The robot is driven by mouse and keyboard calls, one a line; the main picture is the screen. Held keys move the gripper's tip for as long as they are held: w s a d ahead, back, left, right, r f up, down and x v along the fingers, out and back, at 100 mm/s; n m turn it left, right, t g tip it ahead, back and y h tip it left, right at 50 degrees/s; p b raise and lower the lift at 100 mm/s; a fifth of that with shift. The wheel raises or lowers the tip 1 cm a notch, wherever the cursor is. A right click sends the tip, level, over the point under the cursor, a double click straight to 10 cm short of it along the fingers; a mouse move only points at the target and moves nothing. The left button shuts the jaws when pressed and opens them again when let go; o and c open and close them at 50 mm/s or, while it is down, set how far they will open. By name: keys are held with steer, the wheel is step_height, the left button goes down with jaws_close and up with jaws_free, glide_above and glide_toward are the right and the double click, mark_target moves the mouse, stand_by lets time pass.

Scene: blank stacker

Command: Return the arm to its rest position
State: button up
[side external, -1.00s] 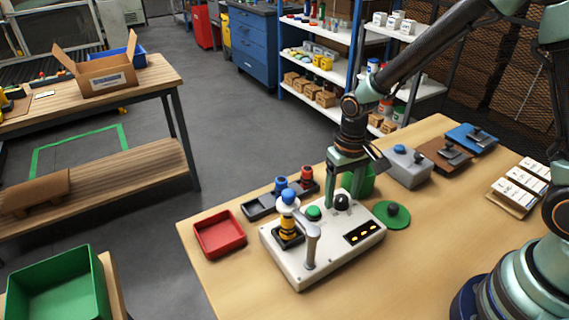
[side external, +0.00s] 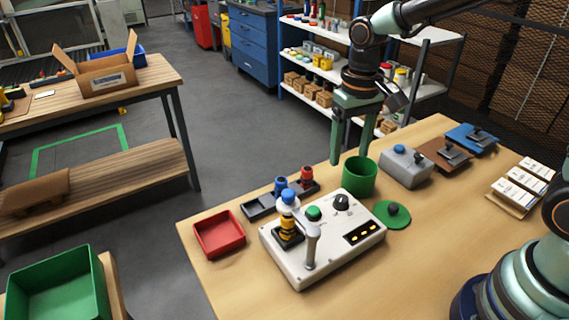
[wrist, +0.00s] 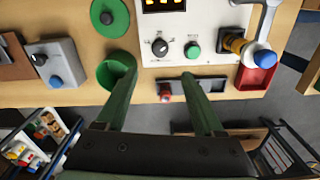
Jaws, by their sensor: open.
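My gripper (side external: 352,160) is open and empty. In the side view it hangs above the back edge of the table, higher than the green cup (side external: 360,177) and the control box (side external: 325,240). In the wrist view its two green fingers (wrist: 162,88) are spread apart with nothing between them. The control box has a black knob (side external: 341,202), a green button (side external: 314,213), a lever (side external: 311,246) and a yellow-black stacked post with a blue top (side external: 289,215). The black knob also shows in the wrist view (wrist: 160,46). The fingers touch nothing that I can see.
A red tray (side external: 219,234) and a dark tray with red and blue pieces (side external: 262,207) lie left of the box. A green disc (side external: 391,215), a grey button box (side external: 406,166) and white cards (side external: 520,186) lie right. Shelves (side external: 320,75) stand behind the table.

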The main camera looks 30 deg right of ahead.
steer(key=shift+r, duration=0.1)
steer(key=s+d+r+n+t, duration=0.1)
steer(key=s+d+r+t, duration=0.4)
steer(key=s+r, duration=0.3)
steer(key=shift+d+n+t, duration=0.3)
steer(key=shift+d+n, duration=0.1)
steer(key=shift+d, duration=0.5)
